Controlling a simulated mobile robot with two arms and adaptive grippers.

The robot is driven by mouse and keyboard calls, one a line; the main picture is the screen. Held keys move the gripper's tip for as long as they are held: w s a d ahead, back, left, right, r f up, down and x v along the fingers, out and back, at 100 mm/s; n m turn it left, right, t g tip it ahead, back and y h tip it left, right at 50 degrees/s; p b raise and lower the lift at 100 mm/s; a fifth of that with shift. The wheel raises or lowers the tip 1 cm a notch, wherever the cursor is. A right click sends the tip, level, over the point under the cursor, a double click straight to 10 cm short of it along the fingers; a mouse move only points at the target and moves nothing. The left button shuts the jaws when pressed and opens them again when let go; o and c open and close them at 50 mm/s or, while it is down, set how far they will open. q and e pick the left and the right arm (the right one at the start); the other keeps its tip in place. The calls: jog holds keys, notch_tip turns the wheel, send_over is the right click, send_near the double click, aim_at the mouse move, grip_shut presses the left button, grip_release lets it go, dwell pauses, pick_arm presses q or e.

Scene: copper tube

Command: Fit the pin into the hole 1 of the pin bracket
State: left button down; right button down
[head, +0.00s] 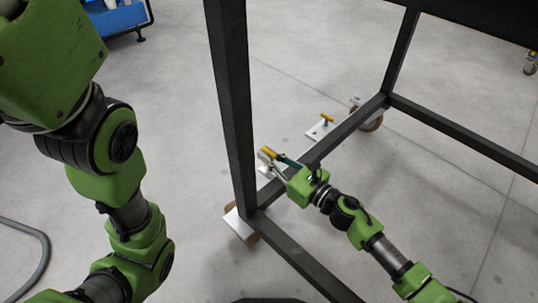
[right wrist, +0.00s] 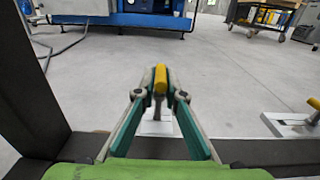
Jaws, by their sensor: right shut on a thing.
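My right gripper (head: 275,161) is shut on a pin with a yellow handle (head: 267,151), beside the dark frame's lower bar. In the right wrist view the yellow-topped pin (right wrist: 160,77) stands upright between the fingertips of the gripper (right wrist: 160,93). A pale bracket plate (right wrist: 157,127) shows directly behind and below the pin; its hole and the pin's lower end are hidden, so I cannot tell whether the pin is in it. A second pale bracket (head: 319,131) with another yellow-handled pin (head: 327,118) is farther along the bar. My left gripper is out of view.
The dark frame has an upright post (head: 232,100) left of my right gripper and a lower bar (head: 345,128) running past it. A blue cart (head: 125,16) stands at the back left. Grey floor is open around.

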jog(key=shift+f+b, duration=0.75)
jog(key=shift+f, duration=0.1)
jog(key=shift+f+b, duration=1)
jog(key=c, duration=2)
grip_release()
jog(key=v, duration=1.2)
jog(key=shift+r, duration=0.2)
